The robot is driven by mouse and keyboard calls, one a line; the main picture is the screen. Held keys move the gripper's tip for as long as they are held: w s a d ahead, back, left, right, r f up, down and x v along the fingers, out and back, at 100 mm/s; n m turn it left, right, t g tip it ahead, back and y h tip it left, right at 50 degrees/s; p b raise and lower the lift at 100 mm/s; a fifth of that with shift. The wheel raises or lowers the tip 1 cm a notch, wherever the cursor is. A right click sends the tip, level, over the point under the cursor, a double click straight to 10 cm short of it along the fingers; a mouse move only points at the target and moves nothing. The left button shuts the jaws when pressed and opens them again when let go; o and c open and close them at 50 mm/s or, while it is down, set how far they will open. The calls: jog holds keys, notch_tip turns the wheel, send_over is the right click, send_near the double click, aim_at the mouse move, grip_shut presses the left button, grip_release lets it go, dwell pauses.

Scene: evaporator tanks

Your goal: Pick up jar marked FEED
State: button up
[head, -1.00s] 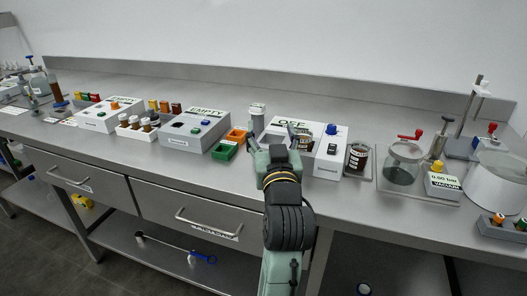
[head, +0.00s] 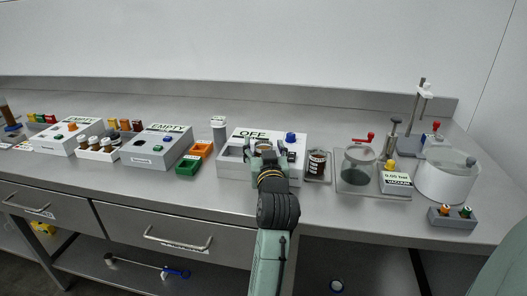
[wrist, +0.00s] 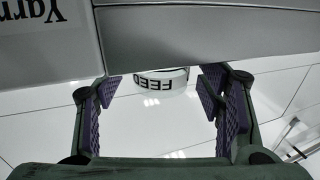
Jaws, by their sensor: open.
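The jar marked FEED (wrist: 162,80) shows in the wrist view between my open fingers. Its pale band has dark lettering that appears upside down. A grey edge covers the rest of the jar there. My gripper (wrist: 160,103) is open, with purple pads and nothing held between them. In the head view my gripper (head: 266,148) is in front of the white box marked OFF and hides part of it. I cannot read FEED in the head view.
A dark jar with a pale label (head: 317,164) stands right of the OFF box (head: 235,150). Farther right are a clear vessel with a red handle (head: 358,163), a vacuum gauge (head: 396,183) and a white tank (head: 447,180). Green (head: 188,165) and orange (head: 201,149) bins stand left.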

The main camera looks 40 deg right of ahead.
jog(key=shift+w+d, duration=0.35)
jog(key=shift+w, duration=0.3)
jog(key=shift+c, duration=0.3)
jog(key=c, duration=1.3)
grip_shut()
